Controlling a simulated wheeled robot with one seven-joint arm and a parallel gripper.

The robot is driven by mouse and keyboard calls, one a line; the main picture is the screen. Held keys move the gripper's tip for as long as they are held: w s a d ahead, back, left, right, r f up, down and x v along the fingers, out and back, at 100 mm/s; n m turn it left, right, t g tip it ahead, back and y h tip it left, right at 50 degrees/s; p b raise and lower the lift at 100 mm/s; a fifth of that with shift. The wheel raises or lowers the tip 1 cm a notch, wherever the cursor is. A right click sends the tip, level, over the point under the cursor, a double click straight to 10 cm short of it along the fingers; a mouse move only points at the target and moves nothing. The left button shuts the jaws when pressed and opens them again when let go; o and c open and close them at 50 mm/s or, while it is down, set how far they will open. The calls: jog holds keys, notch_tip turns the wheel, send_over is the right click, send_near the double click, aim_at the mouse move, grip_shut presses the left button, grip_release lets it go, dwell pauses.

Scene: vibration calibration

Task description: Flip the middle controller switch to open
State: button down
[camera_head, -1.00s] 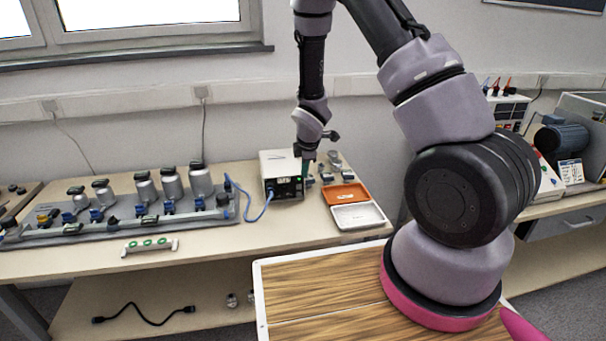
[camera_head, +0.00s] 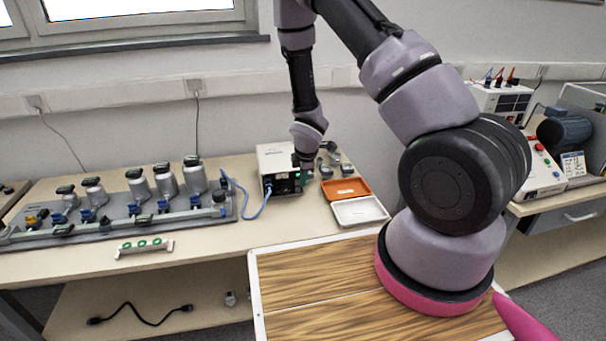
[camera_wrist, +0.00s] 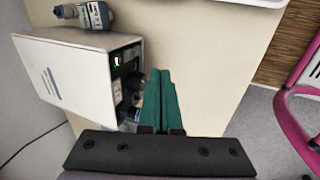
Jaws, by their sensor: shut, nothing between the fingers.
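The controller is a white box (camera_head: 273,160) with a dark front panel on the bench; a blue cable plugs into that panel. In the wrist view the controller (camera_wrist: 75,72) lies on its side in the picture, its dark panel seen at a steep angle with a small green display. My gripper (camera_wrist: 162,75) has its green fingers shut together, empty, just beside the panel. In the head view my gripper (camera_head: 301,182) is at the right part of the panel. The individual switches are too small or hidden to tell apart, and contact with the panel cannot be told.
An open orange and white case (camera_head: 357,211) lies right of the controller, with small metal parts behind it. A rig with several metal cylinders (camera_head: 110,220) stands to the left. A blue cable (camera_head: 252,212) curls on the bench. Bare bench lies before the controller.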

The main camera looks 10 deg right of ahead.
aim_at(298, 182)
jog(key=x, duration=0.5)
jog(key=shift+w+f, duration=0.1)
jog(key=shift+w, duration=1.35)
jog(key=shift+w+f, duration=0.1)
jog(key=shift+w, duration=0.45)
jog(key=shift+w+f, duration=0.1)
jog(key=shift+w, duration=0.1)
